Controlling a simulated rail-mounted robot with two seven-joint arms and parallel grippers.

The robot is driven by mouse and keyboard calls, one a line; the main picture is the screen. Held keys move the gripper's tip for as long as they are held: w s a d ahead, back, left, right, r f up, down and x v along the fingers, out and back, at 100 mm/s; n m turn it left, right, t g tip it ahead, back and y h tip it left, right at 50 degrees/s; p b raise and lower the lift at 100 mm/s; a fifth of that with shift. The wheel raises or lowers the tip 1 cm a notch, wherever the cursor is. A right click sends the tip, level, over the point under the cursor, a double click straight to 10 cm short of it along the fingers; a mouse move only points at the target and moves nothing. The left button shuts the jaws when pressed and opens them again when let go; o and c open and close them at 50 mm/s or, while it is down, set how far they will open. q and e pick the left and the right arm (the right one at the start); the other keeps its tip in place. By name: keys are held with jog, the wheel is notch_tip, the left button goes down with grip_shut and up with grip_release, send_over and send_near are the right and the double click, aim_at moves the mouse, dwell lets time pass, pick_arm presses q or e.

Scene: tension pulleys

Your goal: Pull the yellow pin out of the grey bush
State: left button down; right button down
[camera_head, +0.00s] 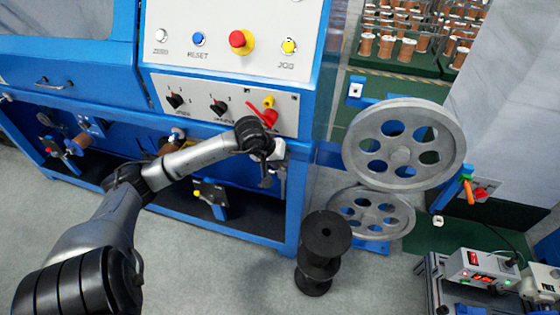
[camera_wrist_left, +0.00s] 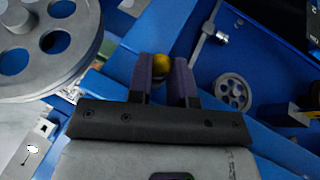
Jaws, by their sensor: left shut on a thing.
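My left gripper (camera_head: 272,170) reaches to the right end of the blue machine's front, below the control panel. In the left wrist view its two dark fingers (camera_wrist_left: 164,82) are closed around the yellow pin (camera_wrist_left: 161,63), whose rounded yellow end shows between the fingertips. The rest of the pin is hidden by the fingers. I cannot make out the grey bush, so I cannot tell whether the pin is still inside it. In the head view the pin is hidden by the gripper. My right gripper is not in view.
A large grey pulley wheel (camera_head: 365,153) and a lower one (camera_head: 345,198) stand to the right of the gripper. A black spool stack (camera_head: 318,268) stands on the floor below. The control panel (camera_head: 215,65) is just above the arm. Open floor lies in front.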

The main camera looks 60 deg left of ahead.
pick_arm(q)
jog(key=shift+s+d, duration=0.1)
jog(key=shift+s+d, duration=0.2)
jog(key=shift+s, duration=0.05)
jog(key=shift+s+d, duration=1)
dwell(1.2)
jog(key=shift+s+d, duration=0.2)
jog(key=shift+s, duration=0.05)
jog(key=shift+s+d, duration=1.35)
jog(key=shift+s, duration=0.1)
dwell(0.3)
